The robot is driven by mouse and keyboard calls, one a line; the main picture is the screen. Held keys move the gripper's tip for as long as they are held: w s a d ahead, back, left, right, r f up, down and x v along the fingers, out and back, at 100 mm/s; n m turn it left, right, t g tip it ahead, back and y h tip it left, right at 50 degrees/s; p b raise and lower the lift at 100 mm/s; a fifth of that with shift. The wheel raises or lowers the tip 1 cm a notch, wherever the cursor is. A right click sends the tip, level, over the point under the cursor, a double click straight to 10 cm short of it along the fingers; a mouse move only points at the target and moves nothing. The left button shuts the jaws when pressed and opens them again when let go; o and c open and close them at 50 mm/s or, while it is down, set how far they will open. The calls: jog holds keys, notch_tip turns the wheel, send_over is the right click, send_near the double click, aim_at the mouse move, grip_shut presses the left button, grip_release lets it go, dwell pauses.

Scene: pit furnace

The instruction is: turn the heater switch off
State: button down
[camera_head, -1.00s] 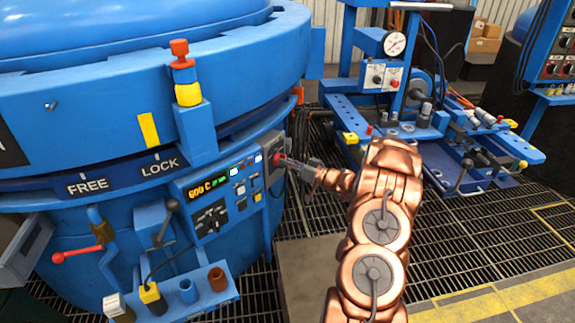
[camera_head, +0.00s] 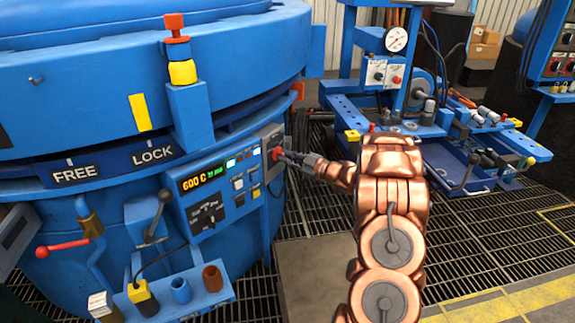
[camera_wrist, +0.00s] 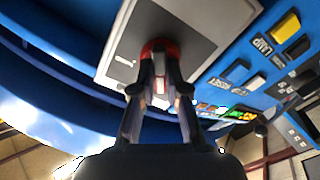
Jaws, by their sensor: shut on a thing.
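The heater switch is a red knob (camera_head: 277,152) on a grey plate (camera_head: 270,136) at the right end of the furnace's control panel (camera_head: 212,197). In the wrist view the red knob (camera_wrist: 158,48) sits on the tilted grey plate (camera_wrist: 198,38). My gripper (camera_head: 284,155) reaches it from the right. In the wrist view my gripper's fingertips (camera_wrist: 160,82) are closed around the knob and hide part of it. The knob's exact turn position is hard to tell. The panel's display (camera_head: 204,176) is lit and reads 600 C.
Yellow and white buttons (camera_head: 238,184) sit just left of the switch. A blue machine bench (camera_head: 430,125) stands behind at right. Grating floor (camera_head: 480,240) is open at right.

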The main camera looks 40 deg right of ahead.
jog(key=shift+a+f+n+b, duration=0.1)
jog(key=shift+n+b, duration=1.3)
jog(key=shift+n, duration=0.2)
jog(key=c, duration=1.2)
grip_release()
jog(key=shift+s, duration=0.1)
jog(key=v, duration=1.1)
jog(key=shift+s, duration=0.35)
jog(key=shift+d, duration=0.25)
